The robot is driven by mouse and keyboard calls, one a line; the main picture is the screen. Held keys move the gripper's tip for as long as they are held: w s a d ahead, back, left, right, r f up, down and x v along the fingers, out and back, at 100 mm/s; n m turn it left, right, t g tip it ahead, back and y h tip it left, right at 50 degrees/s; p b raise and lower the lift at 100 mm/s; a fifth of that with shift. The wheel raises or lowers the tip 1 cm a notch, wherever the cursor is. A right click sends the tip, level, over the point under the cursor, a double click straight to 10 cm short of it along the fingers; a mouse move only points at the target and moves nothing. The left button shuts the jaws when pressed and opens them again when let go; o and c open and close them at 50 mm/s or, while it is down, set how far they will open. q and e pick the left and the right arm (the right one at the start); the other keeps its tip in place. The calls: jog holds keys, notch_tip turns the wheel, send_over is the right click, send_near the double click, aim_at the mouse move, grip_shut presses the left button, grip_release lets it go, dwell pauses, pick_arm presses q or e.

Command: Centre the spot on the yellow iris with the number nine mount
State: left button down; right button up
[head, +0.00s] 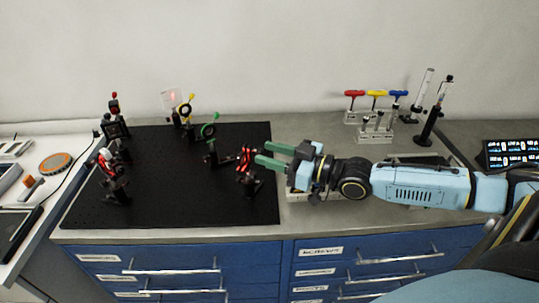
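The yellow iris (186,108) stands upright on a post at the back of the black breadboard (160,200). A clear plate (171,99) just behind it shows a small red spot, left of the iris opening. My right gripper (262,154) reaches in from the right with its green fingers apart, nothing visible between them. The fingertips are just right of a black mount with red knobs (246,158); I cannot tell whether they touch. No mount number is readable, so I cannot tell which is number nine. My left gripper is not in view.
A green iris (208,131) stands in front of the yellow one. Other red-knobbed mounts (116,128) line the board's left side. A rack with red, yellow and blue handled drivers (376,109) stands at the back right. The board's front middle is clear.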

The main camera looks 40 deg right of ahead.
jog(key=shift+w+a, duration=0.2)
jog(key=shift+w, duration=0.1)
grip_shut()
jog(key=n+p, duration=0.2)
jog(key=shift+r+n, duration=0.15)
jog(key=shift+n, duration=0.15)
jog(key=shift+n+p, duration=0.75)
jog(key=shift+n, duration=0.65)
grip_release()
jog(key=shift+s+f, duration=0.15)
jog(key=shift+f, duration=0.05)
